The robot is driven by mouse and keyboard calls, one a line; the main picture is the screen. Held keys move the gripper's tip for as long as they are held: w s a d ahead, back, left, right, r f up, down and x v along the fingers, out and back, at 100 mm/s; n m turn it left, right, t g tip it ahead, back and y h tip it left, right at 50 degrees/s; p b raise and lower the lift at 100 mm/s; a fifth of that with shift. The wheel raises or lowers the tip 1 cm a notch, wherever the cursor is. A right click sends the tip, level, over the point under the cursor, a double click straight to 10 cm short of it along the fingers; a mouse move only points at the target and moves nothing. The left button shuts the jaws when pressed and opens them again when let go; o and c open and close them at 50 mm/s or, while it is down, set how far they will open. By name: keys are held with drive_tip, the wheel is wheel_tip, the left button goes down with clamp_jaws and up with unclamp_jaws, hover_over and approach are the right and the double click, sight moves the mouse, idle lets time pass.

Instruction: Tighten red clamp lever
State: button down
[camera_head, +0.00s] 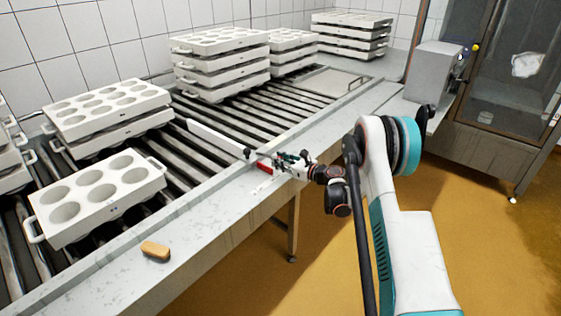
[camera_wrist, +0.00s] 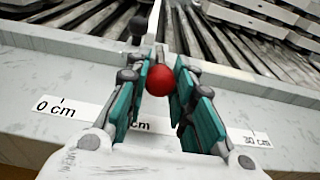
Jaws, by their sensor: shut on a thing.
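The red clamp lever (camera_head: 262,168) shows as a red strip at the table's edge beside the roller conveyor. In the wrist view its round red knob (camera_wrist: 160,80) sits between the teal finger pads. My gripper (camera_head: 287,159) reaches in from the right and is shut on the lever; in the wrist view its fingers (camera_wrist: 158,98) stand on both sides of the knob. A long white bar (camera_head: 213,138) lies over the rollers and ends near the clamp. The lever's pivot is mostly hidden by the fingers.
A scale with "0 cm" (camera_wrist: 62,106) and "30 cm" (camera_wrist: 250,139) labels runs along the metal edge. White mould trays (camera_head: 95,197) stand on the conveyor at left, with stacks (camera_head: 222,65) farther back.

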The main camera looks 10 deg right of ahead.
drive_tip(key=c, duration=1.4)
unclamp_jaws()
drive_tip(key=v, duration=1.2)
